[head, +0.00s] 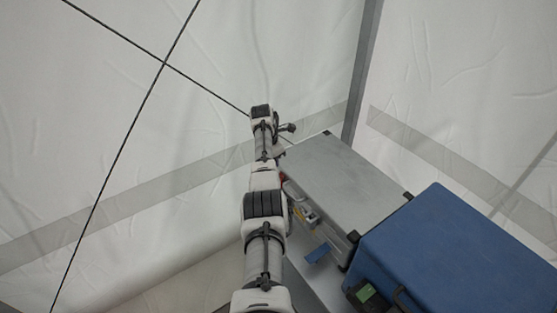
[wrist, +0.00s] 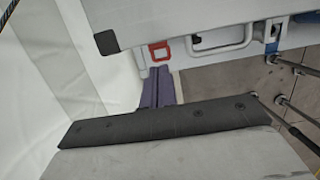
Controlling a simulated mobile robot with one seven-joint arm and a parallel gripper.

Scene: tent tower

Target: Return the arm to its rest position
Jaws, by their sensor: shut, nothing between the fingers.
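My arm (head: 265,255) stretches forward from the bottom of the head view, toward the tent wall. My gripper (head: 287,128) shows small and dark at the far end of the arm, just beyond the far left corner of the grey case (head: 350,185). It is shut and nothing shows in it. The fingertips are too small to make out clearly. In the wrist view, the grey case's side, with a red latch (wrist: 160,53) and a handle (wrist: 222,38), is at the top.
A blue case (head: 465,255) stands right of the grey case. White tent walls (head: 200,100) with dark cords close in the left and back. In the wrist view, a black strip with bolts (wrist: 170,122) crosses the lower part; thin metal rods (wrist: 283,102) are at right.

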